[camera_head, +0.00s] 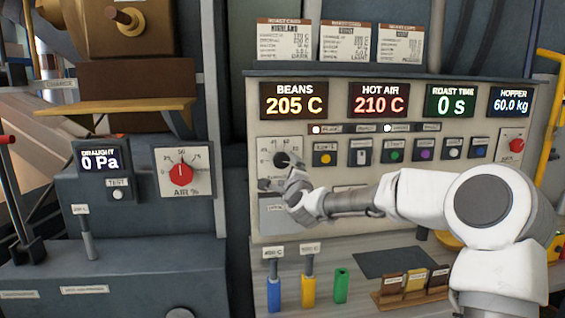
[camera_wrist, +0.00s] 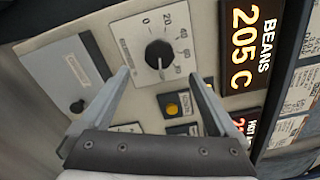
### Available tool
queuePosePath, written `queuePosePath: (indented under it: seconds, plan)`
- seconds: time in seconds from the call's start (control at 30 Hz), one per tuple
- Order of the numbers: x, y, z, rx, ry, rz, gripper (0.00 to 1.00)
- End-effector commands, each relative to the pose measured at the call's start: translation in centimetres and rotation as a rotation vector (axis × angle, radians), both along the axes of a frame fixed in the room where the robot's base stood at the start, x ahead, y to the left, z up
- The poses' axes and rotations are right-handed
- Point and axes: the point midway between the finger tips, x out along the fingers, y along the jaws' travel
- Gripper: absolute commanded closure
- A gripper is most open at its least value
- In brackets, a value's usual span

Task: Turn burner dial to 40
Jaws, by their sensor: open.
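The burner dial (camera_wrist: 158,54) is a black round knob on a pale scale plate, marked from 0 through 20, 40, 60 and up. A light line on the knob points down in the wrist view, away from the 40 mark. In the head view the dial (camera_head: 282,159) is on the left of the control panel, partly hidden by my gripper. My gripper (camera_wrist: 160,76) is open and empty. Its fingers point at the panel, one to each side of the dial in the wrist view. I cannot tell whether they touch it.
A yellow button (camera_head: 325,158) is just right of the dial, in a row of several buttons. The BEANS display (camera_head: 294,102) reads 205 C above. A red AIR % knob (camera_head: 181,173) is on a separate box left. Coloured handles (camera_head: 308,289) stand below the panel.

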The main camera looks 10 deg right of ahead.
Motion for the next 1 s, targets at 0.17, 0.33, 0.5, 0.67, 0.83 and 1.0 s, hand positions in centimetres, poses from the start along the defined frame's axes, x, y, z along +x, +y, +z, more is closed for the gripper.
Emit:
queuePosePath:
  seconds: [0.17, 0.33, 0.5, 0.67, 0.83, 1.0]
  plan:
    - [2.9, 0.1, 0.0, 0.003, 0.001, 0.0, 0.04]
    - [5.3, 0.1, 0.1, 0.003, 0.001, 0.001, 0.04]
    - [7.3, 0.0, 0.1, 0.001, 0.0, 0.0, 0.04]
    - [8.5, 0.0, 0.1, 0.0, 0.001, 0.0, 0.04]
    - [9.1, 0.0, 0.0, -0.001, 0.001, 0.0, 0.04]
    - [9.1, 0.0, -0.1, -0.002, 0.001, 0.0, 0.04]
